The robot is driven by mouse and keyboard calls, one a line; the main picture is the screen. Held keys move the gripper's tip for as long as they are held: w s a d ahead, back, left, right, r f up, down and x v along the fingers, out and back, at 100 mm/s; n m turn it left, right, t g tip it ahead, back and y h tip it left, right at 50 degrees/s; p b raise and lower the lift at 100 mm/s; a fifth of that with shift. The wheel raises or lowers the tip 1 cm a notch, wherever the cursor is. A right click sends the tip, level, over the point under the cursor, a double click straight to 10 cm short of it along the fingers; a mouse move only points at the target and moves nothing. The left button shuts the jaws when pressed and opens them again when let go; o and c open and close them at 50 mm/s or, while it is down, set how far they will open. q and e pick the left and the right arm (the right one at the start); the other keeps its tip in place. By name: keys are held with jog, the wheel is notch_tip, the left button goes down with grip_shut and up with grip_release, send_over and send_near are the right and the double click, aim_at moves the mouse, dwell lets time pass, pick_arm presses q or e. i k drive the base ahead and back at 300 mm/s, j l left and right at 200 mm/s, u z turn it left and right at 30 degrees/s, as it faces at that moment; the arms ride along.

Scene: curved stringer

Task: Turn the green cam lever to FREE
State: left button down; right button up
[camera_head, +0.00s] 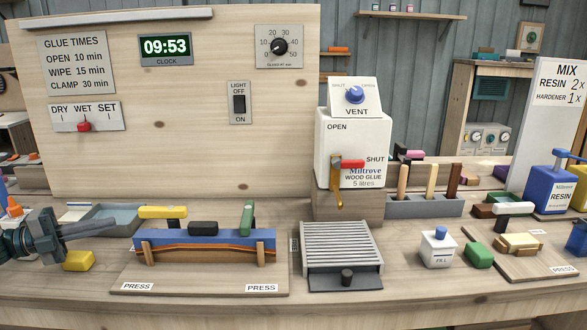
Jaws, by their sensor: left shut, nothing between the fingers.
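The green cam lever (247,218) stands nearly upright at the right end of the blue press block (230,240). A yellow lever (163,212) lies level at the block's left end, and a black piece (203,228) sits between them. Thin brown and orange strips (205,251) run along the block's front, behind two wooden pegs. My left gripper (122,227) comes in from the left, its shut, empty fingers pointing right towards the press. It is near the yellow lever and well apart from the green one. No FREE marking is readable. My right gripper is not in view.
A yellow block (79,260) lies below my left gripper, and a grey tray (112,216) is behind it. A slatted grey rack (341,250) and a glue container (352,150) stand right of the press. The board's front strip, with PRESS labels, is clear.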

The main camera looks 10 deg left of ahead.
aim_at(247, 220)
jog(key=k+l, duration=0.35)
jog(key=l, duration=0.15)
jog(key=k+l, duration=0.35)
jog(key=l, duration=0.2)
